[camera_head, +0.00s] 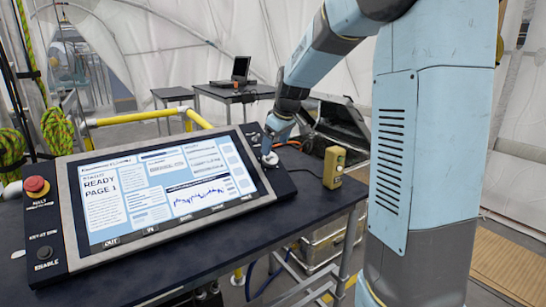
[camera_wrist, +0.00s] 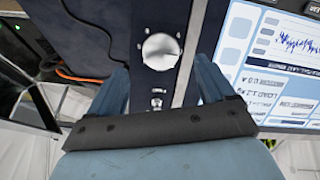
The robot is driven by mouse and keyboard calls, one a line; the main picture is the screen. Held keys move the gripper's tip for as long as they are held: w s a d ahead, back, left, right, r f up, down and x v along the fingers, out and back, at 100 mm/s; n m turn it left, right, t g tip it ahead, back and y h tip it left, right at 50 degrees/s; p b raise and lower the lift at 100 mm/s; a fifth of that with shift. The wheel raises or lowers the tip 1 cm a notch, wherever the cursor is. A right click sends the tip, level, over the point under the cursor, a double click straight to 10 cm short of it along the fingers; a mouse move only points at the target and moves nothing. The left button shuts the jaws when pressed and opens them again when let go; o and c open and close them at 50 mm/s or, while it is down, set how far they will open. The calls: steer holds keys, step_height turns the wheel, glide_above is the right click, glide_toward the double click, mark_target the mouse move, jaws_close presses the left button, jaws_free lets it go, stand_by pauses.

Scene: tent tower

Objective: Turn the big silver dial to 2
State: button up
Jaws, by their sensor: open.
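The big silver dial (camera_wrist: 161,50) sits on the dark panel strip beside the screen, with small marks around it; I cannot read its setting. In the head view the dial (camera_head: 270,159) shows at the console's right edge, partly covered by my gripper (camera_head: 274,143). In the wrist view my gripper (camera_wrist: 161,66) is open, with one blue finger to each side of the dial's lower edge. The dial lies between and slightly beyond the fingertips. I see no clear contact. A small silver knob (camera_wrist: 157,103) lies below the dial, between the fingers.
The console screen (camera_head: 165,185) reads READY PAGE 1. A red stop button (camera_head: 37,186) and an ENABLE button (camera_head: 45,252) are on its left side. A yellow box (camera_head: 334,168) stands on the dark table (camera_head: 290,215) right of the console. An orange cable (camera_wrist: 85,75) lies nearby.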

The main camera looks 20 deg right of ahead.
mark_target(271, 157)
steer(key=shift+x, duration=3.1)
steer(key=shift+c, duration=0.2)
